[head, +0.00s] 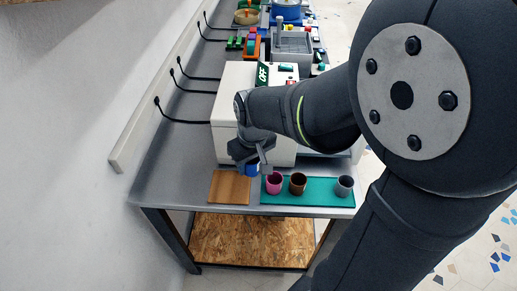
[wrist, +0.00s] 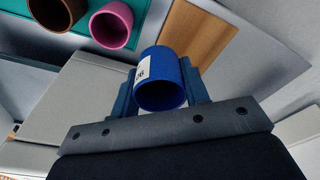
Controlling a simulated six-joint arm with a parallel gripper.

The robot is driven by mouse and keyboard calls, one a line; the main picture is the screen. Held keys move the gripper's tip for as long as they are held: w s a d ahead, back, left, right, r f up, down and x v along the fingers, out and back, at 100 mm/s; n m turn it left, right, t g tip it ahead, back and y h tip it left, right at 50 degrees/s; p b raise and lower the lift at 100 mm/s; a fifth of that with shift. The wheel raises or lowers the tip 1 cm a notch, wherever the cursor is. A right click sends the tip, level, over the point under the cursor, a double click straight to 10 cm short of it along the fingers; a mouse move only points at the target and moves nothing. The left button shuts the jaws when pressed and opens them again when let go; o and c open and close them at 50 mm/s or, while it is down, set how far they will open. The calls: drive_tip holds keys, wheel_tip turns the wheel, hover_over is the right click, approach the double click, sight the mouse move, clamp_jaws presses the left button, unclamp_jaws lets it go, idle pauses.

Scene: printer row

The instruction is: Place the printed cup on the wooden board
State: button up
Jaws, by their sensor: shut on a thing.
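My gripper (wrist: 160,92) is shut on a blue cup (wrist: 163,75), with a finger on each side of it. The cup carries a white label with dark marks. In the head view the blue cup (head: 252,169) shows under my gripper (head: 254,163), near the right edge of the wooden board (head: 229,187). The board lies flat and bare at the table's front left. It also shows in the wrist view (wrist: 196,35), beyond the cup. The head view does not show clearly how high the cup is held.
A teal mat (head: 322,193) lies right of the board, bearing a pink cup (head: 274,183), a brown cup (head: 298,183) and a grey cup (head: 344,186). The grey table (head: 184,150) is clear left of the board.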

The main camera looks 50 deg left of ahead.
hover_over(229, 184)
drive_tip(key=f, duration=0.4)
drive_tip(key=shift+d, duration=0.3)
drive_tip(key=shift+f, duration=1.9)
drive_tip(key=shift+f, duration=0.1)
drive_tip(key=o, duration=0.9)
drive_tip(key=shift+o, duration=0.2)
wheel_tip(229, 184, up, 12)
drive_tip(key=d, duration=0.1)
drive_tip(key=shift+s+d, duration=0.15)
drive_tip(key=shift+d, duration=0.05)
